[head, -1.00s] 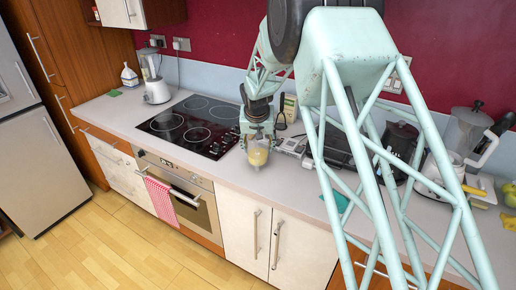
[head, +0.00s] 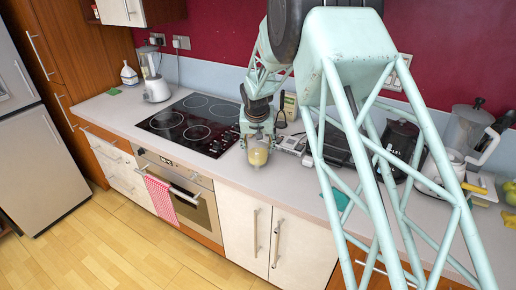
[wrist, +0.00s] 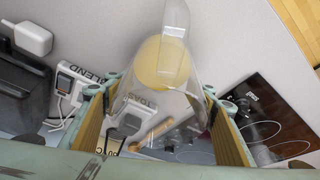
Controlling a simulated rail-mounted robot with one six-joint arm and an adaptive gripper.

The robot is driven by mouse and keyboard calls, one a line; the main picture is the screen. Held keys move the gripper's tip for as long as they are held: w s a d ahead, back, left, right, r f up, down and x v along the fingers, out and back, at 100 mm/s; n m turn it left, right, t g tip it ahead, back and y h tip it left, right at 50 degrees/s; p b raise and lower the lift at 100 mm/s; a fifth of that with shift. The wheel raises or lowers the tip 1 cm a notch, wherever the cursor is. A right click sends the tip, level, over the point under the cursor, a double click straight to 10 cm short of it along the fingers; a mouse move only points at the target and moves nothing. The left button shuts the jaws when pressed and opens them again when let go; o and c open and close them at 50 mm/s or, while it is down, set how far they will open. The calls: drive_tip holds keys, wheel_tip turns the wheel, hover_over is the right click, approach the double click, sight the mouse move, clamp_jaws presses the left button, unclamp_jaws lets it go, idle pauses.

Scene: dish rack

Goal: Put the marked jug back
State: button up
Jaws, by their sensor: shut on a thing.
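A clear jug (head: 257,154) with yellow contents is upright at the counter's front edge, right of the hob. My gripper (head: 257,138) is shut on the jug from above and behind. In the wrist view, the jug (wrist: 163,62) sits between my two gripper fingers (wrist: 160,112). I cannot tell whether its base touches the counter. No mark on it is clear to me.
The black hob (head: 187,122) is left of the jug. A small white device (head: 292,144), a dark appliance (head: 338,148) and a black kettle (head: 399,148) stand to the right. A white blender (head: 153,82) stands far left. The counter between blender and hob is mostly free.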

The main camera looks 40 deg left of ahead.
drive_tip(key=shift+f, duration=0.2)
drive_tip(key=o, duration=1.1)
drive_tip(key=v, duration=1.2)
drive_tip(key=shift+c, duration=0.4)
clamp_jaws()
idle(0.5)
